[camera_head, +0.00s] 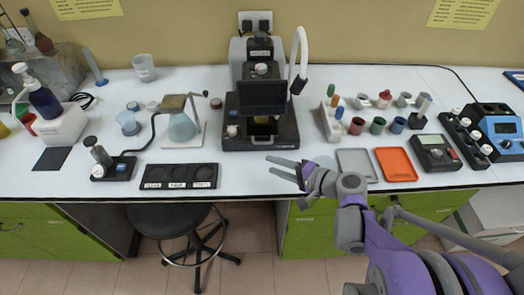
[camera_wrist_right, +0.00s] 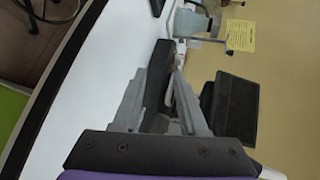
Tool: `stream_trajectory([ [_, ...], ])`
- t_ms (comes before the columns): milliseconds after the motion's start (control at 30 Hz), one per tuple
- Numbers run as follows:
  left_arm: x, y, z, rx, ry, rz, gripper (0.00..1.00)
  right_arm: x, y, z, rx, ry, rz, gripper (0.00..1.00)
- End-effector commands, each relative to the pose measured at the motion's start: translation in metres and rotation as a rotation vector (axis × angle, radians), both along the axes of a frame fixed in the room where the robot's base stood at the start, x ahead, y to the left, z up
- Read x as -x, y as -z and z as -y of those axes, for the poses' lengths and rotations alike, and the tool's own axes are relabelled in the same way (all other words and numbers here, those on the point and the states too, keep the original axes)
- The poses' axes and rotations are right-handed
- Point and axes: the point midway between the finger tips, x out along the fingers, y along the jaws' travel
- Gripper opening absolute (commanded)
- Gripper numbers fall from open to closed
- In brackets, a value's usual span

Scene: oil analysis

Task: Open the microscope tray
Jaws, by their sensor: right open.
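The microscope (camera_head: 240,137) stands at the back middle of the white bench, with a black base and a dark screen on its front. Its base (camera_wrist_right: 158,70) and screen (camera_wrist_right: 230,105) also show in the right wrist view. I cannot make out the tray apart from the base. My right gripper (camera_head: 270,165) is open and empty, just in front of the base. In the right wrist view, the fingertips (camera_wrist_right: 160,74) appear on either side of the dark base edge; I cannot tell whether they touch it. My left gripper is not in view.
A black three-well holder (camera_head: 180,186) lies left of my right gripper. A flask on a stand (camera_head: 182,125) is behind it. A grey tray (camera_head: 355,165) and an orange tray (camera_head: 396,164) lie to the right. Bare bench shows before the microscope.

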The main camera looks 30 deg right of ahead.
Motion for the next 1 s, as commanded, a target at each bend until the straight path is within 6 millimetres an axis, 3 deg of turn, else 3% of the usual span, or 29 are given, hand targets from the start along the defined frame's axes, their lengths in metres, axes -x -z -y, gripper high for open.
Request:
stream_trajectory([
  [33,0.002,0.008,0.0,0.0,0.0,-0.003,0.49,0.0,0.002,0.018,-0.047,0.044,0.038,0.42],
  [100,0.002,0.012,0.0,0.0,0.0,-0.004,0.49,0.0,-0.003,0.033,-0.1,0.081,0.085,0.42],
  [233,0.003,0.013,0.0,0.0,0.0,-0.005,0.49,-0.001,-0.009,0.045,-0.144,0.11,0.128,0.42],
  [367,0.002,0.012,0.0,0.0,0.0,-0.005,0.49,-0.013,-0.009,0.041,-0.15,0.109,0.133,0.42],
  [800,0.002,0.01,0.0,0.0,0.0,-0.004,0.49,-0.086,0.003,0.018,-0.147,0.108,0.131,0.42],
  [1000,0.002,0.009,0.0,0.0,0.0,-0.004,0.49,-0.1,0.006,0.015,-0.146,0.11,0.131,0.42],
])
